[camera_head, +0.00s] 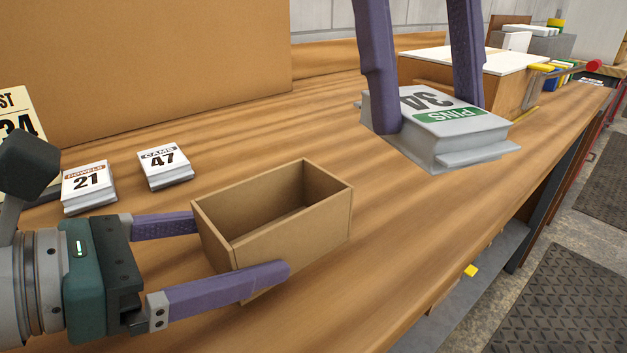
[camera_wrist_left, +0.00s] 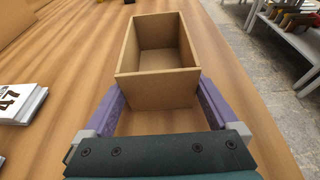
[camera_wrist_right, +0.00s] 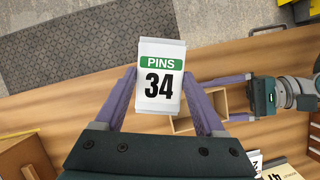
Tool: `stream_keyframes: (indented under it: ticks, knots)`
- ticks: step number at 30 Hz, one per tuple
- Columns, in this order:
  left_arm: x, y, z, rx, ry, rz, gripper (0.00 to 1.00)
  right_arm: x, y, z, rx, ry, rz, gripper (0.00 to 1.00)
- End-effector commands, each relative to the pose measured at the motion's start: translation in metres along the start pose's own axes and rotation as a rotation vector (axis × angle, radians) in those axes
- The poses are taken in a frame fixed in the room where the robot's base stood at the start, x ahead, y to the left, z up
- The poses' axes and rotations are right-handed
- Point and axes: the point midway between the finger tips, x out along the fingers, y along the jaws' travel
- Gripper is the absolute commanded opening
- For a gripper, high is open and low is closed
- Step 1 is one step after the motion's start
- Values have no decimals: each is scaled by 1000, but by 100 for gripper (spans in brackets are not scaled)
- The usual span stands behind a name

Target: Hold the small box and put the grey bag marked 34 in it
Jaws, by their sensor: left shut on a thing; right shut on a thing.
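The small open cardboard box (camera_head: 290,235) stands on the bench and is empty. My left gripper (camera_head: 240,245) is shut on its near end, one finger on each side; the left wrist view shows the box (camera_wrist_left: 155,90) between the fingers (camera_wrist_left: 160,105). The grey bag marked 34, with a green PINS band (camera_head: 440,130), is held above the bench by my right gripper (camera_head: 430,110), to the right of and beyond the box. In the right wrist view the bag (camera_wrist_right: 161,85) is between the fingertips (camera_wrist_right: 160,88), with the box (camera_wrist_right: 200,110) partly behind it.
Bags marked 21 (camera_head: 88,187) and 47 (camera_head: 165,165) lie on the bench left of the box. A card (camera_head: 20,110) stands at the far left. A large brown panel (camera_head: 140,60) is at the back. A white-topped box (camera_head: 490,70) stands at the back right. The bench's edge is to the right.

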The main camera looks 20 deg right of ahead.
Motion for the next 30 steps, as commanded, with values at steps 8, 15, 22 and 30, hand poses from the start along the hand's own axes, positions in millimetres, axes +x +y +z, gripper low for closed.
stream_keyframes:
  ticks: [8, 15, 22, 30]
  knots:
    - [0, 0, 0, 0, 1, 0, 58, -1, -18, -15, 258, -4, -110, 13]
    - [0, 0, 0, 0, 1, 0, 58, -9, -54, -46, 793, -7, -336, 13]
    - [0, 0, 0, 0, 1, 0, 58, -18, -72, -63, 1097, -6, -463, 13]
    - [0, 0, 0, 0, 1, 0, 58, -9, -74, -70, 1163, -8, -486, 13]
